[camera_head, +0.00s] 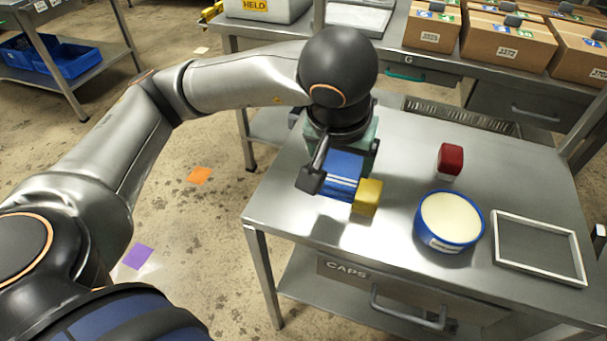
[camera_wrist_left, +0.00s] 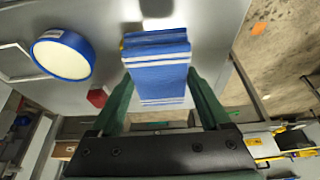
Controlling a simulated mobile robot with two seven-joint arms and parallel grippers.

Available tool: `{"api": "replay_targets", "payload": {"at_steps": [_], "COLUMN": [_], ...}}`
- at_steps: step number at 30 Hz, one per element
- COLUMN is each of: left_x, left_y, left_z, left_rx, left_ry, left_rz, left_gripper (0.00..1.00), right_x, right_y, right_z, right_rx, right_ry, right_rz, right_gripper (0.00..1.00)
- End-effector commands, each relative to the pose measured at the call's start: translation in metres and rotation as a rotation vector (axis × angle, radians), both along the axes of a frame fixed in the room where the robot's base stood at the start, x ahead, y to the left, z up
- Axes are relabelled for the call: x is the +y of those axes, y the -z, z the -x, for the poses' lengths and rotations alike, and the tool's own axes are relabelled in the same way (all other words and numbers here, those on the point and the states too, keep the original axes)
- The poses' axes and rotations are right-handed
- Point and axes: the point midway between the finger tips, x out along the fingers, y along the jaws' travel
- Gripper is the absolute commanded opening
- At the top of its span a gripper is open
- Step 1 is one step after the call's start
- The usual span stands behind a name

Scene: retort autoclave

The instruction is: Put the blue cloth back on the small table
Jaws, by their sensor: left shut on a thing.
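A folded blue cloth (camera_head: 343,172) with white stripes is between the fingers of my left gripper (camera_head: 340,150), over the left part of the small metal table (camera_head: 405,155). My left gripper is shut on it, pointing down. In the left wrist view the cloth (camera_wrist_left: 158,75) sits between the two green fingers (camera_wrist_left: 160,88). I cannot tell whether its underside touches the tabletop. A yellow block (camera_head: 368,197) stands close beside the cloth, at its right in the head view. My right gripper does not show.
A red block (camera_head: 450,160), a round blue tub with a cream top (camera_head: 449,220) and a white frame (camera_head: 540,247) occupy the table's right part. A drawer marked CAPS (camera_head: 345,270) is below. A bench with cardboard boxes (camera_head: 508,42) stands behind.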

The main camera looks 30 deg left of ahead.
Motion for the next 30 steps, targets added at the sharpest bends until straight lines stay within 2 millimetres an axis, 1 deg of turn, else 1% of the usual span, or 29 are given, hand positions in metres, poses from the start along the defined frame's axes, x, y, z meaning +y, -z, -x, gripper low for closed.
{"api": "replay_targets", "payload": {"at_steps": [1, 5, 6, 12, 18, 21, 25, 27, 30], "left_x": [0.013, 0.04, 0.047, 0.072, 0.083, 0.092, 0.089, 0.089, 0.089], "left_y": [0.01, 0.023, 0.03, 0.059, 0.071, 0.082, 0.103, 0.108, 0.109], "left_z": [-0.002, -0.008, -0.009, -0.015, -0.019, -0.02, -0.02, -0.02, -0.02], "left_rx": [0.006, 0.005, 0.006, 0.004, 0.001, 0.003, 0.003, 0.001, -0.001], "left_ry": [-0.007, -0.005, -0.004, -0.002, 0.001, -0.001, 0.003, 0.003, 0.004], "left_rz": [0.002, 0.001, 0.001, -0.001, 0.001, -0.002, 0.0, 0.0, 0.0], "left_gripper": [0.36, 0.36, 0.36, 0.36, 0.36, 0.36, 0.36, 0.36, 0.36], "right_x": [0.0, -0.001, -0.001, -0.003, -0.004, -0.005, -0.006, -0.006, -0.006], "right_y": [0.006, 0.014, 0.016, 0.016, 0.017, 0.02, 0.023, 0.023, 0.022], "right_z": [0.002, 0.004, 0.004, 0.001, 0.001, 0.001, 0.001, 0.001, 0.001], "right_rx": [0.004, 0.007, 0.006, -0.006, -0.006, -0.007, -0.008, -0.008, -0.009], "right_ry": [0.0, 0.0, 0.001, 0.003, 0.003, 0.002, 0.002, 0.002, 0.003], "right_rz": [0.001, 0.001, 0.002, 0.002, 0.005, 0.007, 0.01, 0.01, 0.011], "right_gripper": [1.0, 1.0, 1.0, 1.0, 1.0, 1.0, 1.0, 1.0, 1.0]}}
